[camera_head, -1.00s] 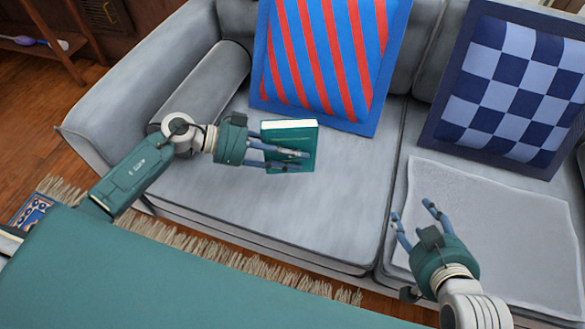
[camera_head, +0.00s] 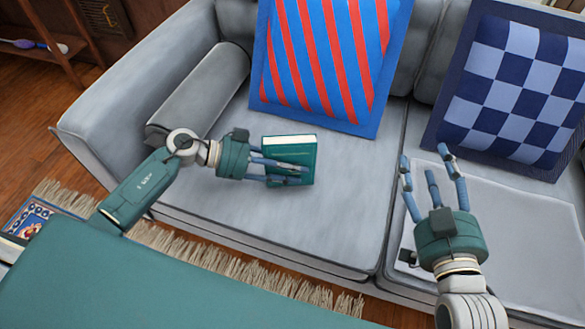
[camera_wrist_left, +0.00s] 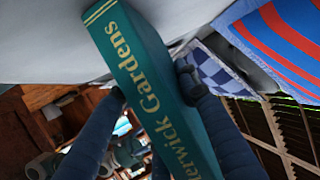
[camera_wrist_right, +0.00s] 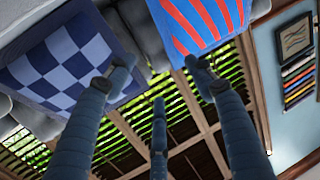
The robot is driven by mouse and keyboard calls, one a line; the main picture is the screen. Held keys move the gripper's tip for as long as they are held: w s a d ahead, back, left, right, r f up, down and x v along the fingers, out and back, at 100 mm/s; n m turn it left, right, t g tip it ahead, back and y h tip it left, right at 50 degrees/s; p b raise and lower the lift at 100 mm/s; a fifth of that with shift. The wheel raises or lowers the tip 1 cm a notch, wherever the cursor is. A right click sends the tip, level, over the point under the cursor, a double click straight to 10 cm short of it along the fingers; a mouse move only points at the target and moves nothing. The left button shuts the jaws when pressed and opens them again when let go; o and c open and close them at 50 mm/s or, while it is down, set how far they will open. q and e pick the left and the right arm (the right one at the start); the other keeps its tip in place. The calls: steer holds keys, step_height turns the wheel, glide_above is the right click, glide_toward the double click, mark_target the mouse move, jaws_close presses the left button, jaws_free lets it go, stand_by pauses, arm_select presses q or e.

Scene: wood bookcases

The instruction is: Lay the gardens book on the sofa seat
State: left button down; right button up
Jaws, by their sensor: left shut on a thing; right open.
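The gardens book (camera_head: 300,150) is teal with pale page edges. My left gripper (camera_head: 285,172) is shut on it, over the left sofa seat (camera_head: 320,215). In the left wrist view the book's spine (camera_wrist_left: 145,80) reads "Gardens" in gold, between my left fingers, with one end close to or against the grey seat (camera_wrist_left: 40,40). I cannot tell whether it touches the seat. My right gripper (camera_head: 433,170) is open and empty above the right seat. Its spread fingers also show in the right wrist view (camera_wrist_right: 160,90).
A red-and-blue striped cushion (camera_head: 325,60) leans on the backrest behind the book. A blue checked cushion (camera_head: 510,90) stands at the right. A pale blanket (camera_head: 530,230) covers the right seat. A grey bolster (camera_head: 205,90) lies by the left armrest. The seat's front left is clear.

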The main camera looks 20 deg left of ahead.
arm_select(q)
steer(key=c, duration=1.3)
jaws_free()
steer(key=shift+o, duration=0.2)
arm_select(e)
steer(key=shift+f, duration=0.1)
arm_select(q)
steer(key=shift+r, duration=0.1)
steer(key=p+v, duration=0.1)
steer(key=v, duration=0.4)
steer(key=p+v, duration=0.1)
steer(key=v, duration=0.6)
steer(key=shift+p, duration=0.35)
arm_select(e)
steer(key=shift+s+d+f+g+h, duration=0.35)
steer(key=shift+s+d+f+g, duration=0.3)
steer(key=shift+s+f+g, duration=1.1)
steer(key=shift+s+d+f+g+h, duration=0.4)
steer(key=shift+s+d+f+g, duration=0.4)
steer(key=shift+f, duration=1.7)
steer(key=shift+s+d+f+g+h, duration=0.4)
steer(key=shift+s+f+g, duration=0.9)
steer(key=shift+f, duration=0.85)
steer(key=shift+s, duration=0.1)
